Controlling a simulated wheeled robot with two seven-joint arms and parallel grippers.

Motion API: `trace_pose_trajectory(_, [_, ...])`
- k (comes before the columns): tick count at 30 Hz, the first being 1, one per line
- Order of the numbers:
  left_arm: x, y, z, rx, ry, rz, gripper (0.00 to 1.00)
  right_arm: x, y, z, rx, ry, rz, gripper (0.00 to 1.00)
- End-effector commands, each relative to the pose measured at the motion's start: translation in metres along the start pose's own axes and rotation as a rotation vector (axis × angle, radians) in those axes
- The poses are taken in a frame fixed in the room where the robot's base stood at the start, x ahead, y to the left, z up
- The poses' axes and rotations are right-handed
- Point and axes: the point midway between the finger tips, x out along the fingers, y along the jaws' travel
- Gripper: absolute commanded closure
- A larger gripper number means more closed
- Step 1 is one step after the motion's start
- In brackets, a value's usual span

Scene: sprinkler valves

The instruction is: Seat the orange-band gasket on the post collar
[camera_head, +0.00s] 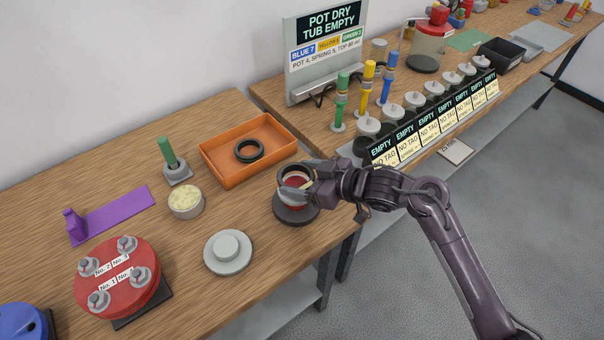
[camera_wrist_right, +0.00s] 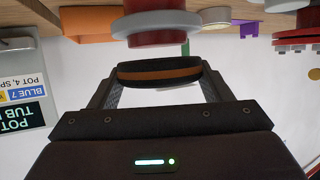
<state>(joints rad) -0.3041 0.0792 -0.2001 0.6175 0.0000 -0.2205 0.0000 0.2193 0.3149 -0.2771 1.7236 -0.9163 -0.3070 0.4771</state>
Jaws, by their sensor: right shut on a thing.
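The orange-band gasket (camera_wrist_right: 160,73), a black ring with an orange-brown stripe, is gripped between the fingers of my right gripper (camera_wrist_right: 155,85). In the head view my right gripper (camera_head: 303,184) holds this dark ring over the red post collar (camera_head: 295,206), which stands on a dark round base (camera_head: 287,218). The gripper partly hides the collar in the head view. My left gripper is not in view.
Left of the post, an orange tray (camera_head: 216,173) holds another dark ring (camera_head: 249,151). A cream-filled cup (camera_head: 186,201), a grey stepped disc (camera_head: 228,252) and a red valve plate (camera_head: 108,285) stand nearby. Labelled canisters (camera_head: 411,140) line the table at right.

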Motion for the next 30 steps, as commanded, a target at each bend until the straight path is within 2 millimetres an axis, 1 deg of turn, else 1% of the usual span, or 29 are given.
trace_pose_trajectory(14, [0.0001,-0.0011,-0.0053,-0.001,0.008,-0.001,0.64,0.0002,0.0001,0.0006,0.0,0.0,0.0,0.51])
trace_pose_trajectory(23, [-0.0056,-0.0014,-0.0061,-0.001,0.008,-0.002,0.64,-0.0003,0.0002,-0.0004,0.0,0.0,0.001,0.51])
trace_pose_trajectory(30, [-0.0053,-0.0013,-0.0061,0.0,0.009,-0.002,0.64,0.0003,0.0001,0.0006,0.0,0.0,0.001,0.51])
